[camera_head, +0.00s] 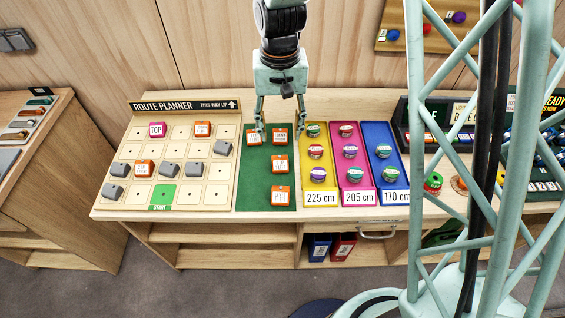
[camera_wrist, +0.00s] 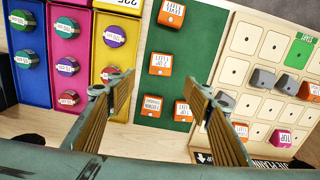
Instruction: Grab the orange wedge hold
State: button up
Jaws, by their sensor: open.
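Several orange blocks with white labels lie on a green mat (camera_head: 252,188); the labels are too small to read surely, so I cannot tell which is the wedge hold. Two are at the mat's far end, a left one (camera_head: 253,138) and a right one (camera_head: 280,136); one is in the middle (camera_head: 280,164) and one near the front (camera_head: 281,197). The wrist view shows them too, with the far pair (camera_wrist: 152,107) (camera_wrist: 183,112) between my fingers in the picture. My gripper (camera_head: 281,129) is open and empty, pointing down over the far end of the mat.
The route planner board (camera_head: 230,160) at left carries grey holds, two orange blocks (camera_head: 203,129) (camera_head: 145,168) and a pink one (camera_head: 158,129). At right are yellow (camera_head: 320,155), pink (camera_head: 354,165) and blue (camera_head: 385,160) trays with round tape rolls. My light-green column blocks part of the right side.

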jog(key=shift+f, duration=0.15)
jog(key=b, duration=0.1)
send_over(280, 160)
jog(key=shift+w+d+f, duration=0.1)
jog(key=shift+f, duration=4.05)
jog(key=shift+f, duration=0.1)
jog(key=shift+f+b, duration=0.35)
jog(key=shift+f, duration=2.15)
jog(key=shift+c, duration=0.2)
jog(key=c, duration=0.9)
jog(key=shift+r, duration=0.2)
jog(key=shift+r+p, duration=0.6)
jog(key=shift+r, duration=4.2)
